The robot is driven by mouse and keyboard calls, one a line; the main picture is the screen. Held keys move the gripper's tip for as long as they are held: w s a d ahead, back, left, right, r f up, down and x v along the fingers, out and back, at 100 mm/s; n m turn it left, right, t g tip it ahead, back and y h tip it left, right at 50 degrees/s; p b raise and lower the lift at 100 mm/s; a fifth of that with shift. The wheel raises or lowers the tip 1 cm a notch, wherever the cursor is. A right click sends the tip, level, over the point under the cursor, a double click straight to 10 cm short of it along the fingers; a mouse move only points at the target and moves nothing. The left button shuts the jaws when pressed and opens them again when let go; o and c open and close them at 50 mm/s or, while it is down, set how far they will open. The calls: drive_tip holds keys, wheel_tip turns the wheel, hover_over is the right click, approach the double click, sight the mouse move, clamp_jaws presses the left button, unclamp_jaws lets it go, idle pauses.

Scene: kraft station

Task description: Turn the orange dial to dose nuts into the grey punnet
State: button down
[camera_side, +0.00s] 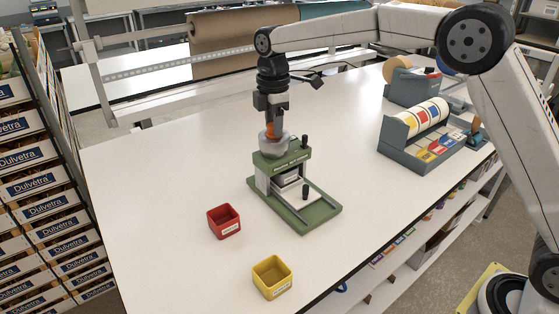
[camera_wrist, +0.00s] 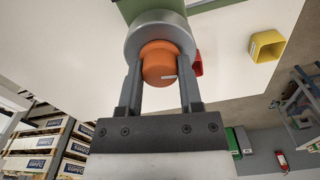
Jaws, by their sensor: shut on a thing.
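The orange dial (camera_side: 272,127) sits on top of the grey round hopper (camera_side: 273,143) of a green dispenser stand (camera_side: 318,215). My gripper (camera_side: 272,131) points straight down over it. In the wrist view the two fingers of my gripper (camera_wrist: 160,66) are closed on opposite sides of the orange dial (camera_wrist: 159,70), which has a pale mark near its lower right edge. A pale grey box-like thing (camera_side: 287,181) stands under the green top plate, partly hidden; I cannot tell for sure that it is the grey punnet, or whether it holds nuts.
A red bin (camera_side: 224,221) and a yellow bin (camera_side: 272,277) stand on the white table (camera_side: 150,185), left and in front of the dispenser. A grey label-roll holder (camera_side: 400,145) and a tape dispenser (camera_side: 412,88) stand at the right. The table's left part is clear.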

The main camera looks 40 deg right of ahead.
drive_tip(key=m, duration=1.1)
drive_tip(key=shift+m, duration=2.3)
drive_tip(key=shift+c, duration=1.3)
unclamp_jaws()
drive_tip(key=shift+r, duration=0.15)
